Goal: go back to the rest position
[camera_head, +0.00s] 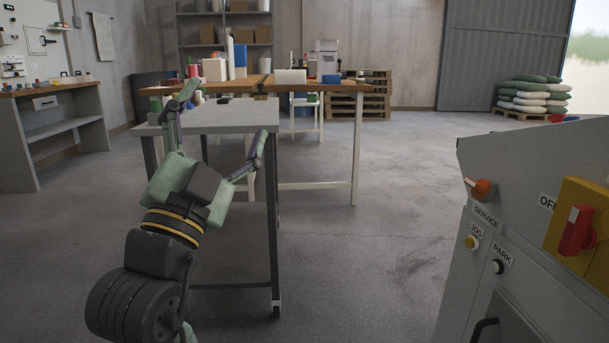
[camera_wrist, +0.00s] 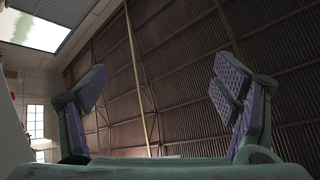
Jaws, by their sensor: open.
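My gripper (camera_head: 222,130) is in the left half of the head view, at the end of my raised arm. Its two green fingers are spread wide with nothing between them. It shows in front of a grey cart (camera_head: 215,117), whose top it partly hides. In the wrist view my gripper (camera_wrist: 165,105) is also open and empty, with purple pads on both fingers.
A grey control cabinet (camera_head: 510,245) with a red switch (camera_head: 577,230) and buttons stands close at right. A wooden-topped table (camera_head: 335,87) with boxes is behind the cart. A workbench (camera_head: 50,90) stands at left. Open floor (camera_head: 370,240) lies between cart and cabinet.

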